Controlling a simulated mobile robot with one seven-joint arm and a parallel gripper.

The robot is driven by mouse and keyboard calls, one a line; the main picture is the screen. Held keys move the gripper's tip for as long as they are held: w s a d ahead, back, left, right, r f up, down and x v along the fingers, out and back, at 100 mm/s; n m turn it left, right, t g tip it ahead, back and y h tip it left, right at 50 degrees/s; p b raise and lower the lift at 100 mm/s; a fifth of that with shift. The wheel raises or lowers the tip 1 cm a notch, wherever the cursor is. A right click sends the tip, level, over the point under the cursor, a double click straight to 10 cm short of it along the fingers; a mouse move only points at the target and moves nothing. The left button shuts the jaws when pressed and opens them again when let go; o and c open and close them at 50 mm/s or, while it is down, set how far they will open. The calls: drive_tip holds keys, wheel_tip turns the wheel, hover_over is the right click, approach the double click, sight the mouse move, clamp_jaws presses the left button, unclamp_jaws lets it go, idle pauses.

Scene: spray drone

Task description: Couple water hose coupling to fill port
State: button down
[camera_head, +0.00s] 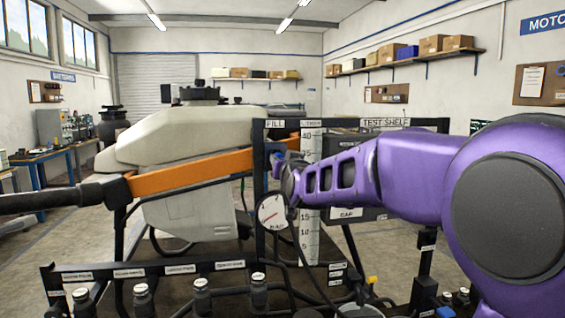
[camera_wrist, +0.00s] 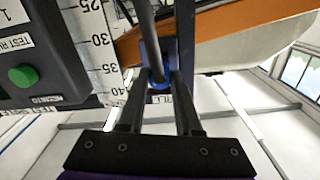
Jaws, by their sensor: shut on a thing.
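My gripper (camera_wrist: 157,80) is shut on the blue water hose coupling (camera_wrist: 160,87), with a dark hose (camera_wrist: 147,25) running up from it in the wrist view. In the head view my gripper (camera_head: 284,170) is at the black upright of the rig below the FILL label (camera_head: 275,124), and a bit of the blue coupling (camera_head: 277,165) shows beside it. The fill port itself cannot be made out; the upright, the gripper and the coupling cover that area. Whether the coupling touches a port cannot be told.
The drone's pale tank (camera_head: 185,150) and orange arm (camera_head: 190,172) lie behind and left of the rig. A round gauge (camera_head: 272,211) and a litre scale (camera_head: 309,235) stand close to my gripper. A labelled front rail (camera_head: 165,268) crosses low. Free floor shows at left.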

drive_tip(key=shift+w+a+r, duration=0.1)
drive_tip(key=shift+w+a, duration=0.05)
drive_tip(key=shift+w, duration=0.25)
drive_tip(key=c, duration=0.5)
unclamp_jaws()
